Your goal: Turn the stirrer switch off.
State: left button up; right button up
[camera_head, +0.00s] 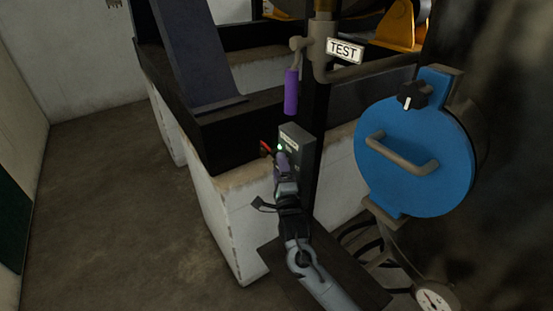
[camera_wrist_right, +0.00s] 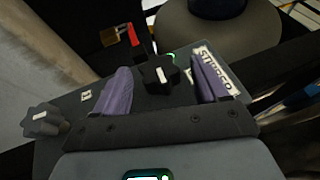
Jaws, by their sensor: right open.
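The stirrer switch is a black lobed knob (camera_wrist_right: 158,74) with a white pointer mark, on a grey box whose "STIRRER" label (camera_wrist_right: 212,70) is partly hidden by a finger. My right gripper (camera_wrist_right: 162,88) is open, with its purple fingers on either side of the knob; I cannot tell whether they touch it. A green lamp (camera_wrist_right: 172,57) glows just behind the knob. In the head view the grey box (camera_head: 299,142) stands beyond my right gripper (camera_head: 283,158), which hides the knob. My left gripper is not in view.
A second knob (camera_wrist_right: 42,120) sits left on the box's panel. A red-handled brass part (camera_wrist_right: 133,36) lies behind. In the head view, a purple handle (camera_head: 291,92) hangs above near the "TEST" sign (camera_head: 344,50). A blue round cover (camera_head: 415,180) stands right; floor (camera_head: 120,180) is clear left.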

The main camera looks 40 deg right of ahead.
jog(key=shift+x, duration=2)
